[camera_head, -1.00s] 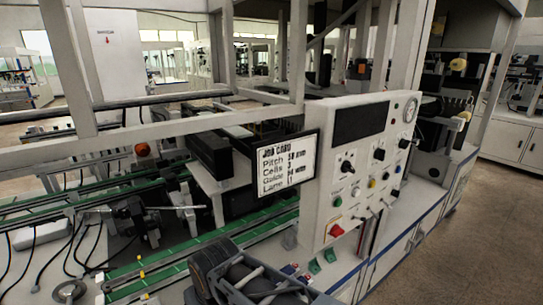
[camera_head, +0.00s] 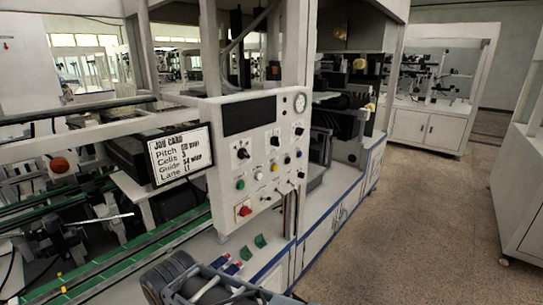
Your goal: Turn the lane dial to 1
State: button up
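A pale control panel (camera_head: 232,180) stands upright at the middle of the view. Black rotary dials sit across it: a left dial (camera_head: 241,152), a middle dial (camera_head: 274,141) and a right dial (camera_head: 299,131). Their labels and pointer settings are too small to read, so I cannot tell which is the lane dial. A job card (camera_head: 180,155) left of the panel lists pitch, cells, guide and lane; the lane line seems to read 1. Dark and grey arm-like parts, probably mine, show at the bottom, below and apart from the panel. I make out no gripper fingers.
The panel also carries a dark screen (camera_head: 249,115), a round gauge (camera_head: 300,102), coloured buttons and a red knob (camera_head: 243,211). Green conveyor rails (camera_head: 150,243) run at left. White cabinets (camera_head: 345,208) extend behind the panel. The floor (camera_head: 425,220) at right is clear.

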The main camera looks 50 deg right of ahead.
aim_at(300, 131)
jog(key=z, duration=2.9)
jog(key=k, duration=0.85)
jog(key=u, duration=1)
jog(key=i, duration=1)
jog(key=u, duration=0.05)
jog(key=k, duration=1.1)
jog(key=z, duration=0.75)
jog(key=i, duration=0.85)
jog(key=z, duration=0.15)
